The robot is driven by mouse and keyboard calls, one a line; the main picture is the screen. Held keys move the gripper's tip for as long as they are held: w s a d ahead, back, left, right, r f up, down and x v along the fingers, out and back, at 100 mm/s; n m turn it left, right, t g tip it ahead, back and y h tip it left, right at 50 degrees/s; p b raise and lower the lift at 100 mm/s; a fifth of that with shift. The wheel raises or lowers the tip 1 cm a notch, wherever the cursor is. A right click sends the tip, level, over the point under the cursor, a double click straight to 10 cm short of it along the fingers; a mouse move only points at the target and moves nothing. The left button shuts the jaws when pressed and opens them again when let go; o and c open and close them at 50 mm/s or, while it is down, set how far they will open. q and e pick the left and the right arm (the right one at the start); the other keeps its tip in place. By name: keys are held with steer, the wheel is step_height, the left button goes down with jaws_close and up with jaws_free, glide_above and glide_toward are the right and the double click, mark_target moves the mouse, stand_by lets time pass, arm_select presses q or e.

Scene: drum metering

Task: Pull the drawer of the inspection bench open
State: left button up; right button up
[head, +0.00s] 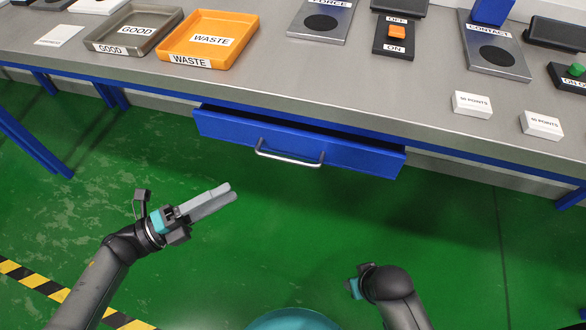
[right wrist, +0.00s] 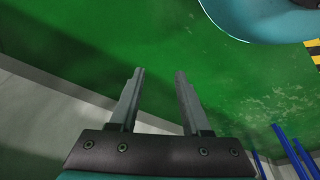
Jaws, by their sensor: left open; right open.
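The inspection bench (head: 330,95) has a grey top and a blue frame. Its blue drawer (head: 225,128) juts out a little from under the top, with a dark gap showing above its front. A silver bar handle (head: 290,160) is on the drawer front. My left gripper (head: 228,192) is in front of the drawer, below and left of the handle, apart from it and empty. My right gripper's fingers are hidden in the head view; in the right wrist view the right gripper (right wrist: 158,75) is open and empty, over green floor.
On the bench stand a grey GOOD tray (head: 100,46), an orange WASTE tray (head: 165,60), plates marked FORCE and CONTACT (head: 495,58), a switch box (head: 393,48) and two small white boxes (head: 472,104). Green floor in front of the drawer is clear.

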mark_target(289, 159)
arm_select(q)
steer(key=shift+b+x, duration=0.8)
steer(key=shift+x, duration=6.8)
steer(key=shift+s+r, duration=0.1)
steer(key=shift+r, duration=0.05)
arm_select(e)
steer(key=r, duration=0.1)
steer(key=w+r, duration=0.1)
steer(key=r, duration=0.1)
steer(key=shift+w+a+r+t, duration=0.1)
steer(key=shift+w+r+t, duration=0.1)
steer(key=shift+w+t, duration=0.1)
arm_select(q)
jaws_close()
